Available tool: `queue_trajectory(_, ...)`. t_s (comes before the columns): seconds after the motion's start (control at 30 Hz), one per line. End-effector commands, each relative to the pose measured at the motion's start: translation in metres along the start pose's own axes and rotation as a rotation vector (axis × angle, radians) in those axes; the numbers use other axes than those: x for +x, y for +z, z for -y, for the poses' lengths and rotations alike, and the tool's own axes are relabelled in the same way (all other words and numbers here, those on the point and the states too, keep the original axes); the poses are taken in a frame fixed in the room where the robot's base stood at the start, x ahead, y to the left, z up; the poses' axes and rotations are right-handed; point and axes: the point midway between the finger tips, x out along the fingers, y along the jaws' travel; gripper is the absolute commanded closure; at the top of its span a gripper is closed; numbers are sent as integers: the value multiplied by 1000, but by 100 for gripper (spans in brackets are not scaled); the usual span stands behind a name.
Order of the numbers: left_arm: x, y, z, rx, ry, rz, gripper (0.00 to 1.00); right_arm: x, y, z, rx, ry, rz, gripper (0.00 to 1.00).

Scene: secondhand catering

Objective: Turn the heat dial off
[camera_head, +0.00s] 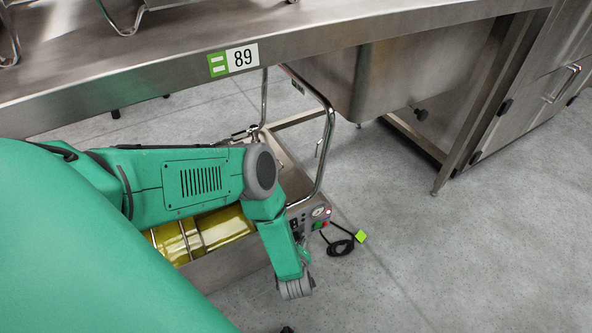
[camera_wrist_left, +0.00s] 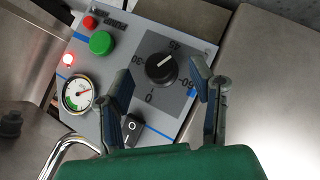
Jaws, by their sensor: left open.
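The heat dial (camera_wrist_left: 162,69) is a round black knob on a grey square, with 0, 30, 45 and 60 printed around it. Its white mark points up and right in the left wrist view, near the 45. My left gripper (camera_wrist_left: 160,75) is open, with one finger on each side of the dial. The fingers look apart from the knob; their exact height above it is unclear. In the head view, the control panel (camera_head: 317,214) is partly behind my left forearm and the dial cannot be made out. My right gripper is not in view.
A metal handle rail (camera_head: 328,140) rises beside the panel. A steel table (camera_head: 150,70) overhangs behind.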

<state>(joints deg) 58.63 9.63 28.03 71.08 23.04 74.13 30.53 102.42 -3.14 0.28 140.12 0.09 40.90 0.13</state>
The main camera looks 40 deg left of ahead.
Motion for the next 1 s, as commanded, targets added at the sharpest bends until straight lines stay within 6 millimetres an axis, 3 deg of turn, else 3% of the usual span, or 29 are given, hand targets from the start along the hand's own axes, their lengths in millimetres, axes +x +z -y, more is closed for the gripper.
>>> queue_trajectory(0.2, -49, 1, 0, 1, -2, 5, 51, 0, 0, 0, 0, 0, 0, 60)
queue_trajectory(0.43, -86, 2, 1, 0, -2, 4, 51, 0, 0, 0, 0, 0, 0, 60)
queue_trajectory(1.0, -99, 4, -2, 39, -28, -2, 51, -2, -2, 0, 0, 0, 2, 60)
